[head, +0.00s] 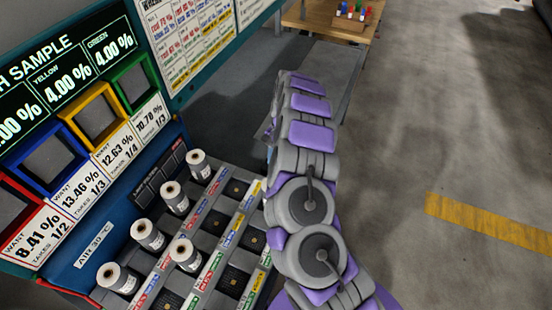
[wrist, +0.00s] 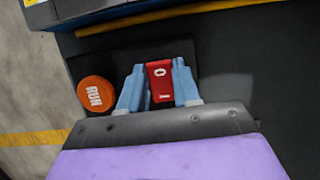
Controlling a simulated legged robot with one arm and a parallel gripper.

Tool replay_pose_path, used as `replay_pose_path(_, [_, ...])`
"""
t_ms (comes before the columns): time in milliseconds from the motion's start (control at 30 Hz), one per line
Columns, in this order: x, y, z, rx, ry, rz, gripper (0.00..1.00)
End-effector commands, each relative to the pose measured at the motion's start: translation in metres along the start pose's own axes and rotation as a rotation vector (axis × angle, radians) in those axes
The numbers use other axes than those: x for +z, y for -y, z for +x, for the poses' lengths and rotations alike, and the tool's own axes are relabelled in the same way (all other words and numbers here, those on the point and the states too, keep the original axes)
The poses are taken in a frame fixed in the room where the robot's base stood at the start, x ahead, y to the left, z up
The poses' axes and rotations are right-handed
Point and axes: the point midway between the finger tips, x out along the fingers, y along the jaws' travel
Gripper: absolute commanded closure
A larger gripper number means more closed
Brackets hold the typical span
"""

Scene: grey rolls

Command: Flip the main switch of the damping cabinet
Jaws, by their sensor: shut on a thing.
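In the wrist view the main switch (wrist: 159,71) is a red rocker marked O at its upper end and I at its lower end. It sits on a dark panel. My gripper (wrist: 158,90) has its two blue fingers on either side of the red switch, shut on it. Whether the switch is tipped to O or I cannot be told. In the head view my purple and grey arm reaches away past the cabinet (head: 150,75); the switch and my fingers do not show there.
An orange RUN button (wrist: 96,94) is just left of my gripper. A wooden table (head: 337,22) is at the back. The floor at right is clear.

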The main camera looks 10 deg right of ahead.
Motion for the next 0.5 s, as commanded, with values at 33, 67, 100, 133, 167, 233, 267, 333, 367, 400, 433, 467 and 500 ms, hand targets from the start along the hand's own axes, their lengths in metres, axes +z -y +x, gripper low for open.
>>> replay_pose_path(33, [0.0011, -0.0002, 0.0007, 0.002, 0.003, 0.0, 0.99])
replay_pose_path(67, [0.0011, -0.0002, 0.0007, 0.001, 0.003, 0.0, 0.99])
replay_pose_path(100, [0.0011, -0.0002, 0.0006, 0.001, 0.003, 0.0, 0.99])
replay_pose_path(133, [0.0012, -0.0003, 0.0006, 0.001, 0.003, 0.0, 0.65])
replay_pose_path(167, [0.0011, -0.0002, 0.0005, 0.001, 0.002, 0.0, 0.62])
replay_pose_path(233, [0.0009, -0.0001, 0.0003, 0.001, 0.001, 0.0, 0.56])
replay_pose_path(267, [0.0008, 0.0, 0.0002, 0.001, 0.001, 0.0, 0.53])
replay_pose_path(333, [0.0006, 0.0, 0.0, 0.0, 0.0, 0.0, 0.46])
replay_pose_path(367, [0.0005, 0.0001, -0.0001, 0.0, 0.0, 0.0, 0.43])
replay_pose_path(400, [0.0004, 0.0001, -0.0002, 0.0, 0.0, 0.0, 0.43])
replay_pose_path(433, [0.0004, 0.0001, -0.0002, 0.0, 0.0, 0.0, 0.43])
replay_pose_path(467, [0.0004, 0.0002, -0.0003, 0.0, -0.001, 0.0, 0.43])
replay_pose_path(500, [0.0003, 0.0002, -0.0003, 0.0, -0.001, 0.0, 0.43])
